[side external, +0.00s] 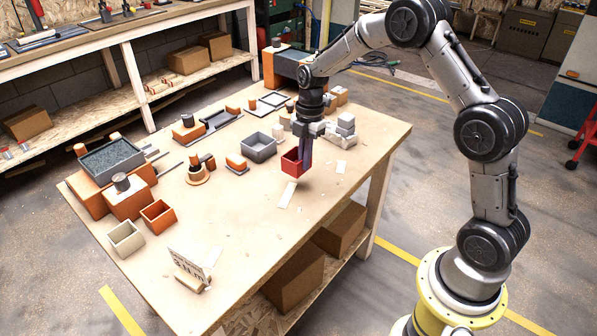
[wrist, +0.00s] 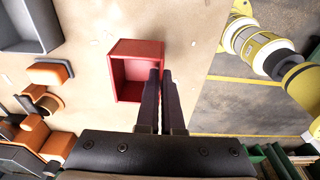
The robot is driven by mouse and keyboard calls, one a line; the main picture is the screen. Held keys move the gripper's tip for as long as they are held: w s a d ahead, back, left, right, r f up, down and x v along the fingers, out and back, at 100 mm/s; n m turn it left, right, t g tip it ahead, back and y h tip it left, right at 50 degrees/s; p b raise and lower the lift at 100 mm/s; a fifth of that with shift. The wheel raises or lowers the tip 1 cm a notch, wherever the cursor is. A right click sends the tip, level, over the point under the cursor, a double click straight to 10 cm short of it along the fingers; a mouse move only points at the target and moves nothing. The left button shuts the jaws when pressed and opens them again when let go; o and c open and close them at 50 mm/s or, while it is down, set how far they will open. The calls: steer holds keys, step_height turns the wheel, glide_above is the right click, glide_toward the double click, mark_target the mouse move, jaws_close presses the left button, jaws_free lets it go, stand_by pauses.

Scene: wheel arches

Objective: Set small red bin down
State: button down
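The small red bin (side external: 291,162) is an open-topped box near the right part of the wooden table (side external: 235,215). My gripper (side external: 303,160) points down at the bin's right side. In the wrist view, the red bin (wrist: 136,72) shows its open top, and the two dark fingers (wrist: 163,75) sit close together over its right wall. The fingers appear to pinch that wall. In the side view the bin looks slightly above the table, with a shadow below it.
A grey bin (side external: 258,147) stands left of the red bin. Grey blocks (side external: 345,125) stand behind and right. An orange bin (side external: 158,216) and a cream bin (side external: 126,239) are at the table's left. The front middle is mostly clear, with paper scraps and a small sign (side external: 188,268).

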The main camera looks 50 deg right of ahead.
mark_target(299, 172)
steer(key=shift+w+d+f, duration=0.15)
steer(key=shift+w+f, duration=0.85)
steer(key=shift+f, duration=0.25)
steer(key=shift+w+f, duration=0.1)
steer(key=shift+f, duration=1.5)
steer(key=c, duration=1.1)
jaws_free()
steer(key=shift+f, duration=0.15)
steer(key=shift+o, duration=0.2)
